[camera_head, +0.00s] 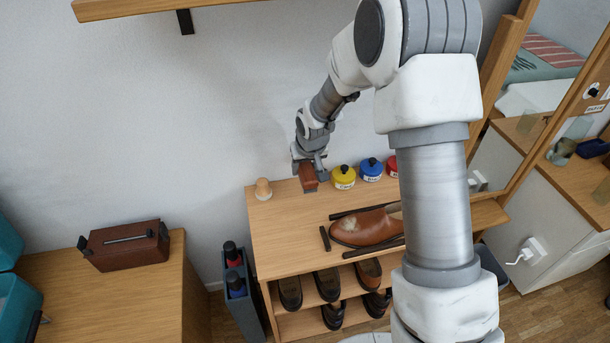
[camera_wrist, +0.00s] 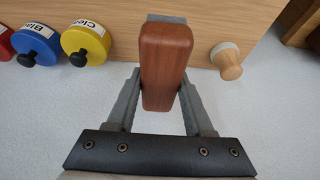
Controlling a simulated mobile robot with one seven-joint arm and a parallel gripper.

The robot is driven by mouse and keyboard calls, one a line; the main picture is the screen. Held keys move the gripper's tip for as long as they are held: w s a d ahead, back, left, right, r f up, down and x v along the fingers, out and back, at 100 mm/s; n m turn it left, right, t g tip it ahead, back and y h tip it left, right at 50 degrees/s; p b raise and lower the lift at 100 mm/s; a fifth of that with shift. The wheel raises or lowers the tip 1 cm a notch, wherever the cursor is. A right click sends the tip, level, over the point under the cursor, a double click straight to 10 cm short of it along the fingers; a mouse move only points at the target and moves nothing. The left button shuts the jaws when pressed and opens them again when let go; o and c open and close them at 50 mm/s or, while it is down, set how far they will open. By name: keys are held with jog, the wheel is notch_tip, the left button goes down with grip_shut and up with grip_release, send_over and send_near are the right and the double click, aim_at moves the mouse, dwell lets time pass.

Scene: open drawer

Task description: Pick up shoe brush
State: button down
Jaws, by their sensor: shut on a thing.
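The shoe brush (camera_head: 308,177) is a reddish-brown wooden block with a grey bristle side, at the back of the wooden shoe cabinet top (camera_head: 275,235). My gripper (camera_head: 310,168) is above it with its fingers on both sides. In the wrist view, the brush (camera_wrist: 166,62) stands between the two grey fingers of my gripper (camera_wrist: 162,100), which are shut on it. Its grey lower part shows at the far end, near the wooden top. I cannot tell whether it still touches the top.
A round-knobbed wooden tool (camera_head: 263,190) stands left of the brush. Yellow (camera_head: 343,177), blue (camera_head: 371,170) and red (camera_head: 391,165) tins stand close on its right. A brown leather shoe (camera_head: 365,227) lies in front between dark strips. A shelf (camera_head: 160,8) hangs above left.

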jog(key=s+d, duration=0.2)
jog(key=s, duration=0.7)
jog(key=s+d, duration=0.2)
jog(key=s, duration=0.8)
jog(key=shift+p, duration=0.45)
jog(key=shift+s+r, duration=0.1)
